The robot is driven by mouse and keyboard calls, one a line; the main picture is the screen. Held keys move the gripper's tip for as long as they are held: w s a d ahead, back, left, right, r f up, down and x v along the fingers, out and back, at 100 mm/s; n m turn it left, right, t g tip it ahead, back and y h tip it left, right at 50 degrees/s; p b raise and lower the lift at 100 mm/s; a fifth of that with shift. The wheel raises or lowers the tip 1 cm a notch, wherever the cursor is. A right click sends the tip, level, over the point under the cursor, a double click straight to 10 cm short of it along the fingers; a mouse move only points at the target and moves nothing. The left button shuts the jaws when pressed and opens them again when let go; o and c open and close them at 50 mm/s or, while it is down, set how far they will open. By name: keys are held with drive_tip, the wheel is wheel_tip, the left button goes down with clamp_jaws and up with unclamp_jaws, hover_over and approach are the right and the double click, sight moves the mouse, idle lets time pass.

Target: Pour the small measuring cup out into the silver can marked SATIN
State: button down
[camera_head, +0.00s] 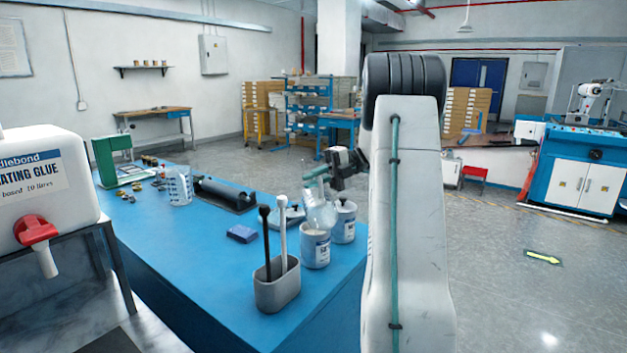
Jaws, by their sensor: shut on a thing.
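My gripper (318,178) is shut on the small clear measuring cup (319,210) above the front of the blue bench. The cup looks tilted, with its lower part just over the nearer silver can (316,252). That can is open, with pale contents at its top. A second silver can (343,226) stands just behind it to the right, with something dark at its top. I cannot see whether liquid is leaving the cup.
A grey holder (277,290) with a black and a white upright handle stands close in front of the cans. A blue block (242,233), a larger clear jug (179,188) and a dark roller (222,194) are on the blue bench (190,260). Its front left is clear.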

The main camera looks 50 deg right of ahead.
sight(317, 204)
drive_tip(key=shift+s+a+f+n+t+h, duration=0.15)
drive_tip(key=shift+s+a+n+h, duration=0.15)
drive_tip(key=shift+s+a+n, duration=0.3)
drive_tip(key=shift+s+a+f+n+t+h, duration=0.15)
drive_tip(key=shift+s+a+n+h, duration=0.15)
drive_tip(key=shift+s+a+n, duration=0.25)
drive_tip(key=shift+s+d, duration=0.1)
drive_tip(key=shift+s+a+f+n+t+h, duration=0.15)
drive_tip(key=shift+s+a+f+n+h, duration=0.25)
drive_tip(key=shift+s+f+n, duration=0.2)
drive_tip(key=shift+s+a+f+n+t+h, duration=0.15)
drive_tip(key=shift+s+a+f+n+h, duration=0.25)
drive_tip(key=shift+f, duration=0.25)
drive_tip(key=shift+a, duration=0.1)
idle(0.4)
drive_tip(key=shift+s+a+f+n+t+h, duration=0.35)
drive_tip(key=shift+s+a+n+t+h, duration=0.25)
drive_tip(key=shift+n, duration=0.35)
